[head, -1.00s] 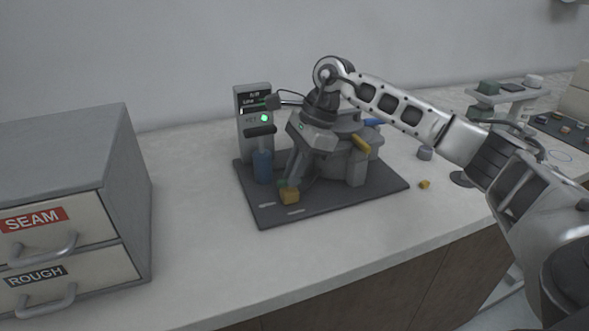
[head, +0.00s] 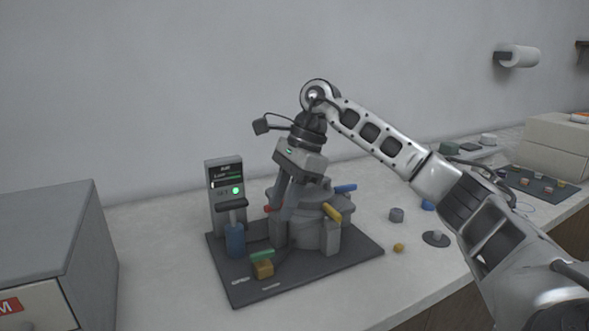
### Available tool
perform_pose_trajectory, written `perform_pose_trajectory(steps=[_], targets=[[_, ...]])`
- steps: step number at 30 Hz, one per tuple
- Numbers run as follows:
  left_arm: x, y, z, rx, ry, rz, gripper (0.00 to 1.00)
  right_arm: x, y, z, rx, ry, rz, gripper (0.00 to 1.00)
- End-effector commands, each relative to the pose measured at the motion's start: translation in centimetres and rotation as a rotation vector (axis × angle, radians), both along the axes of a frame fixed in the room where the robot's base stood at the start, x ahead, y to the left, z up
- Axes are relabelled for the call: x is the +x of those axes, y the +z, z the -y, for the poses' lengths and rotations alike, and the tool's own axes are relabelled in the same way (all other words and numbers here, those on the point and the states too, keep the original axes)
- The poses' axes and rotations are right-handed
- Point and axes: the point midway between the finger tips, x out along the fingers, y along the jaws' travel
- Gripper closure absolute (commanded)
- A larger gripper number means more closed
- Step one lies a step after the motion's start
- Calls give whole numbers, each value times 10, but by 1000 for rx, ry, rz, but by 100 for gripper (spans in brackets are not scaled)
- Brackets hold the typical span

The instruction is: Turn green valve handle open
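The green valve handle (head: 262,255) is a short bar on top of a brass-coloured valve block (head: 263,270), near the front of the dark base plate (head: 240,290). My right gripper (head: 279,238) points down from the raised wrist, in front of the grey round press body (head: 318,232). Its fingertips are just behind and to the right of the green handle in the picture, and look apart from it. The fingers overlap in this view, so their gap is not clear. My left gripper is not in view.
A control post with a lit green lamp (head: 225,185) and a blue cylinder (head: 235,240) stand left of the handle. Yellow (head: 332,212) and blue (head: 345,188) handles stick out from the press. A drawer cabinet (head: 55,240) stands at left.

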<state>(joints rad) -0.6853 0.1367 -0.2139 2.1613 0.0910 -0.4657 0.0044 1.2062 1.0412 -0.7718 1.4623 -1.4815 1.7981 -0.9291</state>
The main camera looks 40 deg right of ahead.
Motion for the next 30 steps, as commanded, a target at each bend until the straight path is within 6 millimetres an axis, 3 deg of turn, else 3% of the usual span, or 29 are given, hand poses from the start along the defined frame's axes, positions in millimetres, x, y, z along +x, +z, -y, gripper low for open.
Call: perform_pose_trajectory(steps=[3,10,30], targets=[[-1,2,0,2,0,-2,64,-2,27,10,2,-2,5,67],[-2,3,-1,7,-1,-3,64,-5,57,22,1,1,2,67],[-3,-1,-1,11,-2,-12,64,-6,62,25,0,1,0,67]])
